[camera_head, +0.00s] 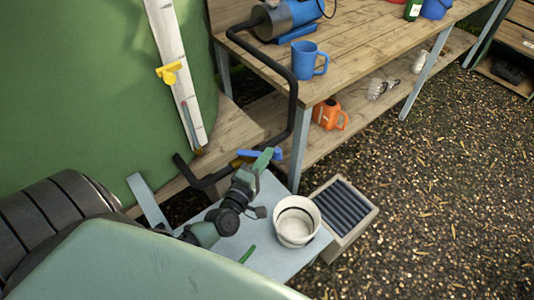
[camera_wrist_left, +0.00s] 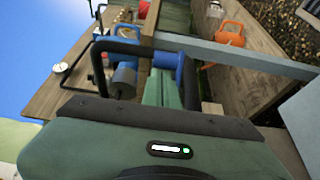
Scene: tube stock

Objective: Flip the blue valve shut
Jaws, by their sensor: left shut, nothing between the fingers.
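The blue valve handle (camera_head: 274,154) sits on the black pipe (camera_head: 294,105), beside a yellow valve part (camera_head: 238,162), low in front of the wooden bench. My left gripper (camera_head: 263,159) has its green fingers together, right at the blue handle and partly covering it. In the left wrist view the shut fingers (camera_wrist_left: 156,88) point at the blue handle (camera_wrist_left: 167,61), which lies just beyond them. I cannot tell whether they touch it. The handle lies roughly level in the head view; its exact angle to the pipe is unclear. My right gripper is not in view.
A wooden bench (camera_head: 350,58) holds a blue pump (camera_head: 290,15) and a blue mug (camera_head: 305,62). An orange mug (camera_head: 327,114) is on its lower shelf. A white bucket (camera_head: 296,226) stands on a pale table (camera_head: 262,262). A green tank (camera_head: 75,70) fills the left.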

